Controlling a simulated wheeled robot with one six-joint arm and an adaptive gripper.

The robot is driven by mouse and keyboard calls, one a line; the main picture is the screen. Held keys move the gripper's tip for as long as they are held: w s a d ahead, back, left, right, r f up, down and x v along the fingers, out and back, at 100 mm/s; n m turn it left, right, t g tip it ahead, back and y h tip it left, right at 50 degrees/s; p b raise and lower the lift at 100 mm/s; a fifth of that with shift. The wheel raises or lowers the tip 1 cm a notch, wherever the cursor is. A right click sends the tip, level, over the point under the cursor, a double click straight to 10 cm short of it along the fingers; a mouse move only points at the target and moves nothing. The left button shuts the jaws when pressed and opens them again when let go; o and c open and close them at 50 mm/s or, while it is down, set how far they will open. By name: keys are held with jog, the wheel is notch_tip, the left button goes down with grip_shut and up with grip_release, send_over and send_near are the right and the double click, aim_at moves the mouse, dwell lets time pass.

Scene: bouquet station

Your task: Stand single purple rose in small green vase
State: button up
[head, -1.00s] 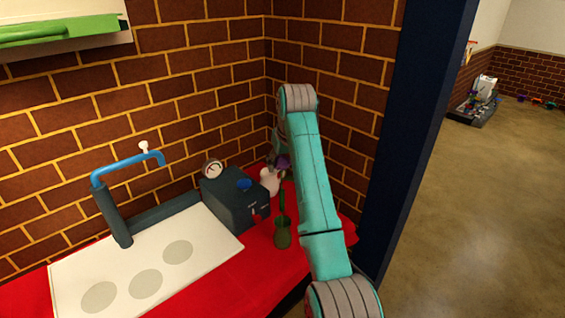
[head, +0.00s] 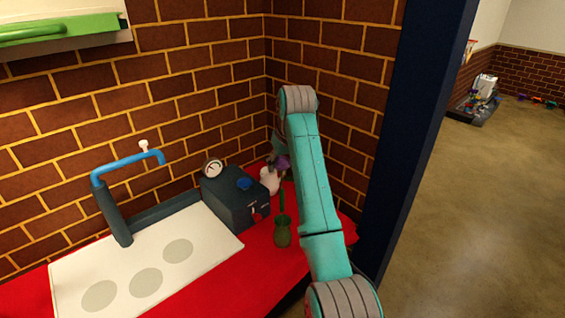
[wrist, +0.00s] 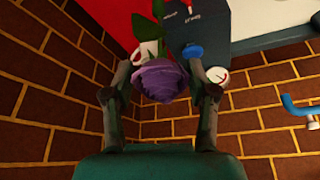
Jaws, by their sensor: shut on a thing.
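The purple rose (head: 282,162) hangs upright below my gripper, bloom on top and green stem pointing down. The small green vase (head: 282,233) stands on the red tabletop, and the stem's lower end appears to be at or in its mouth; how deep I cannot tell. In the wrist view my gripper (wrist: 160,72) is shut on the purple rose (wrist: 160,82), with a finger on each side of the bloom. The stem and leaves run toward the top edge there, and the vase is not visible. In the head view my arm partly hides the gripper.
A dark box with a gauge and blue knob (head: 244,184) stands left of the vase. A white mug (head: 268,181) is close behind the stem. A white board (head: 120,280) and blue-spouted faucet (head: 127,164) are further left. Brick walls close in behind.

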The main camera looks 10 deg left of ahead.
jog(key=shift+f, duration=0.15)
jog(key=o, duration=1.2)
